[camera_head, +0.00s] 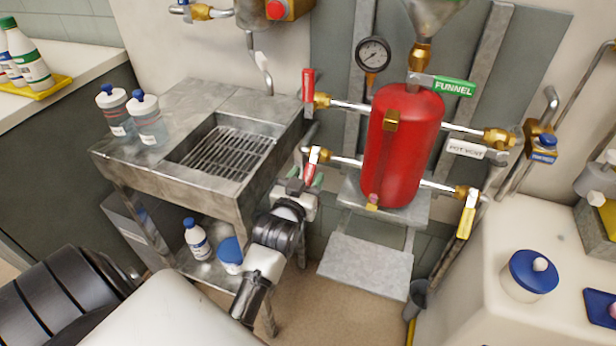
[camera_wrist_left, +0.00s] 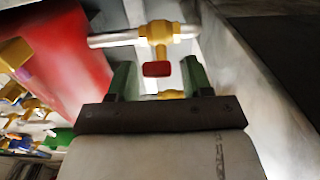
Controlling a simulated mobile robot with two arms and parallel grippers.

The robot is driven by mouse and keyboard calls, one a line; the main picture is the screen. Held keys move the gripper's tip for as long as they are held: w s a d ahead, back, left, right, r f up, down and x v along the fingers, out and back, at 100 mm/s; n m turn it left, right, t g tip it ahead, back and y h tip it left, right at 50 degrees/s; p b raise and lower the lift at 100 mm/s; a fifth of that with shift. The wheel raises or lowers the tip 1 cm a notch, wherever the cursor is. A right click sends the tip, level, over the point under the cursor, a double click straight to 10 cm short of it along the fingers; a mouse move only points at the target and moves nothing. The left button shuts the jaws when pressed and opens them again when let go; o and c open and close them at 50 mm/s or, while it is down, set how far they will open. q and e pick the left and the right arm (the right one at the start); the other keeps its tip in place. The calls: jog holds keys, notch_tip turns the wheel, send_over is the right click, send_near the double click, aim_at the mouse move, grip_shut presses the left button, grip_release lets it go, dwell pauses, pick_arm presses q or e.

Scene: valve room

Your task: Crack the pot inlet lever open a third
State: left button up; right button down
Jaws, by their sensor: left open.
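The red pot (camera_head: 404,145) hangs on the wall in the head view, with a pipe and brass valve at each of its corners. Two red levers sit on its left side: an upper one (camera_head: 308,84) standing upright and a lower one (camera_head: 311,168) hanging down. I cannot read which is the inlet. My left gripper (camera_head: 303,183) is at the lower lever. In the left wrist view, the open green-tipped fingers (camera_wrist_left: 158,76) stand either side of a red lever end (camera_wrist_left: 157,69) below a brass valve (camera_wrist_left: 159,35). A gap shows on each side. My right gripper is not in view.
A metal sink bench (camera_head: 165,180) with bottles stands left of my left arm. A grey step plate (camera_head: 366,265) is below the pot. A white counter (camera_head: 490,300) with a blue-lidded jar (camera_head: 533,272) is at right. A gauge (camera_head: 373,54) and a funnel are above.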

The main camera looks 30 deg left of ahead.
pick_arm(q)
jog(key=shift+w+a, duration=0.1)
jog(key=shift+w, duration=0.35)
jog(key=shift+c, duration=0.3)
grip_shut()
